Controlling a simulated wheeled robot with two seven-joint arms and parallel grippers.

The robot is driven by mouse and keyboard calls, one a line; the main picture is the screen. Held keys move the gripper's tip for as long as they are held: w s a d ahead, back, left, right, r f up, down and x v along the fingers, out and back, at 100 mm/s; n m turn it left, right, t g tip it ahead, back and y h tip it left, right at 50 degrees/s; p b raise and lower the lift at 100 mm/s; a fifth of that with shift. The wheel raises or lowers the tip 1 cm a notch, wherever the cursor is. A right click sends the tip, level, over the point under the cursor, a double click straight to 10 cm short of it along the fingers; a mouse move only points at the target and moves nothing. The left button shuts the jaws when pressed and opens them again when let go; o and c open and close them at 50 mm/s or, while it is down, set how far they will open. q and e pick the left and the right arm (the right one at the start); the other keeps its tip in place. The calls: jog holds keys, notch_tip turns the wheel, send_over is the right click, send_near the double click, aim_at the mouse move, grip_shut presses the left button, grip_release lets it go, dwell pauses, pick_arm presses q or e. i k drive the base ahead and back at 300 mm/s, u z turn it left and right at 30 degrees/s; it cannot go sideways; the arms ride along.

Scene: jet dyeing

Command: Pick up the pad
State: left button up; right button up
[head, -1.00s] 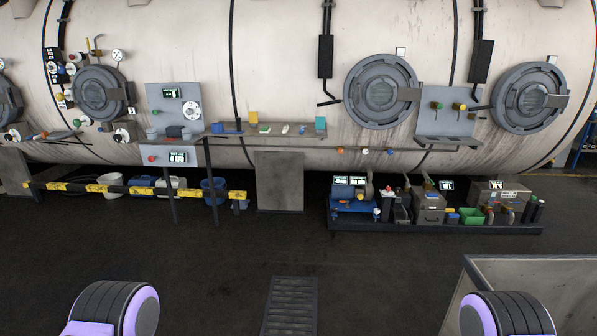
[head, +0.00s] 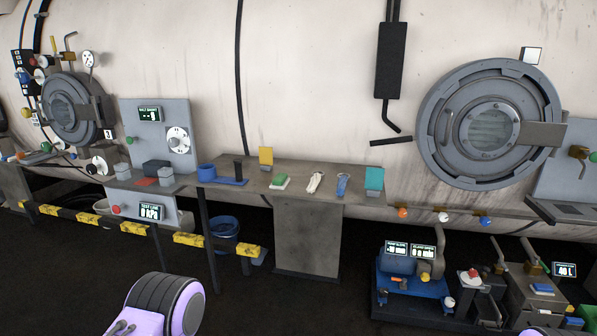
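A small green-topped block with a pale base (head: 279,181) lies on the grey shelf (head: 225,195) along the machine. It looks like the pad, but I cannot be sure. It sits between a yellow upright piece (head: 266,156) and a white cloth-like item (head: 315,182). A part of my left arm shows at the bottom, well below and in front of the shelf. Neither of my grippers is in view.
A blue item (head: 342,186) and a teal block (head: 374,178) stand to the right on the shelf. A blue holder (head: 208,173) is to the left. A yellow-black rail (head: 89,218) and blue bucket (head: 223,235) are below. Pump equipment (head: 410,275) stands at lower right.

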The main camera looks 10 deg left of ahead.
aim_at(281, 181)
jog(key=i, duration=1.15)
jog(key=z, duration=2.3)
jog(key=i, duration=1.05)
jog(key=u, duration=3.85)
